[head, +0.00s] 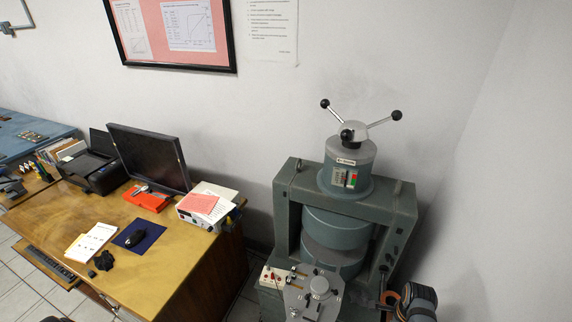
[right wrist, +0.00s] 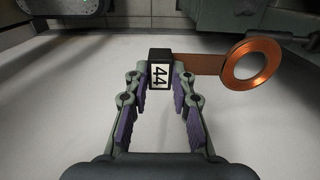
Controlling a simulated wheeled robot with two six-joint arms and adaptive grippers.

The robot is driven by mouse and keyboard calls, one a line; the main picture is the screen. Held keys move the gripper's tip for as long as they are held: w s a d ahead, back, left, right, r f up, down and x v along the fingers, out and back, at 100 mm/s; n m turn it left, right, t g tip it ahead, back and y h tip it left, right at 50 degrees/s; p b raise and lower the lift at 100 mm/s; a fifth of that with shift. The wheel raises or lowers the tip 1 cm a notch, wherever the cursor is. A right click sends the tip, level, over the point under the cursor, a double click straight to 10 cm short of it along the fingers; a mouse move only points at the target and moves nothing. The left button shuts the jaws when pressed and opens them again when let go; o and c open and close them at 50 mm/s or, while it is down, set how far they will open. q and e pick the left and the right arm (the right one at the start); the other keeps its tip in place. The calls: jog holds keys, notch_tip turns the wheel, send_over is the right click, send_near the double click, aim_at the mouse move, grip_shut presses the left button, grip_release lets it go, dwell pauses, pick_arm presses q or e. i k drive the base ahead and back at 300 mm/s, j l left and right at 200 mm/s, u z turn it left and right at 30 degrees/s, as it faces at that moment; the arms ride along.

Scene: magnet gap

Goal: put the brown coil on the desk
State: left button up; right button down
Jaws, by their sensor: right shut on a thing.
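The brown coil (right wrist: 250,62) shows in the right wrist view as a flat copper ring on a brown strip, with a black block labelled 44 (right wrist: 160,72) at the strip's left end. My right gripper (right wrist: 160,85) is shut on this black block, and the ring sticks out to the right. The wooden desk (head: 175,262) stands at the left in the head view, apart from the magnet. My left gripper is not in view. I cannot make out my right gripper in the head view.
The green magnet (head: 335,225) stands right of the desk. The desk holds a monitor (head: 150,155), printer (head: 92,172), blue mat (head: 138,236), papers (head: 90,243) and a box under papers (head: 205,215). Its front right part is bare. Orange and dark round parts (head: 418,300) are beside the magnet.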

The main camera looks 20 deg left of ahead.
aim_at(167, 256)
jog(key=j+u, duration=0.1)
jog(key=u, duration=0.35)
jog(key=j+u, duration=0.1)
jog(key=u, duration=0.35)
jog(key=i+j+u, duration=0.1)
jog(key=u, duration=0.35)
jog(key=j+u, duration=0.1)
jog(key=u, duration=0.35)
